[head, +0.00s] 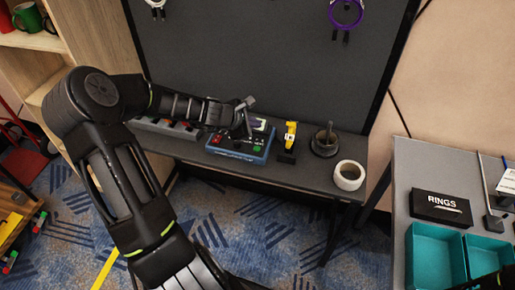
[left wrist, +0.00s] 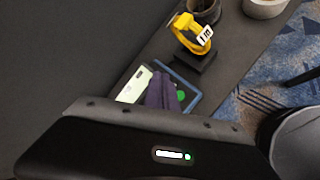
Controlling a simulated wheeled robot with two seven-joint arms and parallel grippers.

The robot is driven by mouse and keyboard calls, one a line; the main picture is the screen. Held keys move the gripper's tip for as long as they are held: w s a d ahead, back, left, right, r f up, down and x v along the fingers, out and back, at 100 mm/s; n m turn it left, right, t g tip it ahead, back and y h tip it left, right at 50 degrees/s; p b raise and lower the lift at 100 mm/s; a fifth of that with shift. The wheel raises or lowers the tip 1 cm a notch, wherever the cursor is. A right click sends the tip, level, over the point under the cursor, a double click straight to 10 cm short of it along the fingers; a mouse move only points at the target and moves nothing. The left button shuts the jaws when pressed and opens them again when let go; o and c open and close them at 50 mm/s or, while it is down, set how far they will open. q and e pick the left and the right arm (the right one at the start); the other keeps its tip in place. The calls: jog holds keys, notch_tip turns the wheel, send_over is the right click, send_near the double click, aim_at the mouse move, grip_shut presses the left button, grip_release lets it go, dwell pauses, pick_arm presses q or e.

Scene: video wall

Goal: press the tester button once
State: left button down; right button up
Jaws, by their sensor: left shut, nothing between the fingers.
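The tester (head: 240,150) is a blue-edged box on the dark shelf, with a small screen and red and green marks on its top. My left gripper (head: 241,132) is shut and empty, with its fingers over the tester's top. In the left wrist view the shut fingers (left wrist: 163,92) lie between the pale screen (left wrist: 134,84) and a green round button (left wrist: 181,96), partly covering the tester. I cannot tell whether the fingertips touch it. My right gripper does not show.
A yellow tool on a black stand (head: 290,136), a dark cup (head: 325,141) and a white tape roll (head: 349,175) stand right of the tester. A dark upright panel (head: 270,60) rises behind. Teal bins (head: 435,255) and a RINGS box (head: 440,207) are on the right table.

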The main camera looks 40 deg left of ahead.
pick_arm(q)
jog(key=b, duration=0.6)
send_over(255, 150)
notch_tip(255, 150, down, 8)
jog(key=shift+a+r, duration=0.1)
jog(key=shift+r, duration=0.1)
jog(key=shift+f+b, duration=0.65)
jog(key=shift+b, duration=0.15)
dwell(1.0)
jog(key=shift+f+b, duration=0.4)
jog(key=shift+b, duration=0.2)
jog(key=shift+f+b, duration=0.35)
jog(key=shift+b, duration=0.15)
dwell(0.5)
jog(key=shift+r, duration=0.1)
jog(key=shift+r+p, duration=0.6)
jog(key=shift+r, duration=0.1)
